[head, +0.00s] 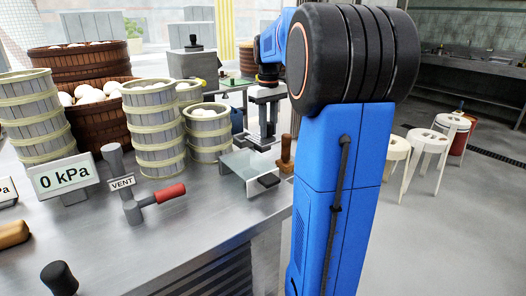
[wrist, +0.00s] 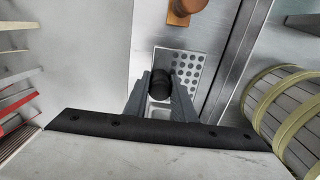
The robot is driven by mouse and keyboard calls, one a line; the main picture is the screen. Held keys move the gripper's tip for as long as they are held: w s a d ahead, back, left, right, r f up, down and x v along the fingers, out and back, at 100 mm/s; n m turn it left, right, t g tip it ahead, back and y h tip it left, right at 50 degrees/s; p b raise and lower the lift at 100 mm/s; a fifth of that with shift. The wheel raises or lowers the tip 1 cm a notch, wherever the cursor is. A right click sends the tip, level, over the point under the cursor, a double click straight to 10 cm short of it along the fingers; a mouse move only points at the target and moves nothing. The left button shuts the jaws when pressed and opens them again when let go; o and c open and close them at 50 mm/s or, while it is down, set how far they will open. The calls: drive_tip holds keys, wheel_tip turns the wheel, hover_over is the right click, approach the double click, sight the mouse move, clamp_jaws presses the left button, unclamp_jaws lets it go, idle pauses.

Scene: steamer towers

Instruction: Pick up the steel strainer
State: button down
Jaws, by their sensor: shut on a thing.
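The steel strainer (wrist: 197,84) shows in the wrist view as a grey plate with rows of round holes, just beyond my fingertips. A black round knob-like handle stands up beside the holes. My gripper (wrist: 160,86) is shut on this black handle, one finger on each side. The fingers hide part of the plate. In the head view my gripper (head: 263,138) points down at the counter's far right end, behind a clear angled panel. I cannot make out the strainer clearly there, nor tell whether it is off the surface.
The clear panel (head: 245,165) and a brown wooden handle (head: 286,153) stand close to my gripper. Slatted steamer towers (head: 208,135) rise to its left. A lever with a red grip (head: 170,193) and a "0 kPa" sign (head: 62,177) are on the steel counter (head: 205,225).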

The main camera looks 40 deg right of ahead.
drive_tip(key=shift+r, duration=1.85)
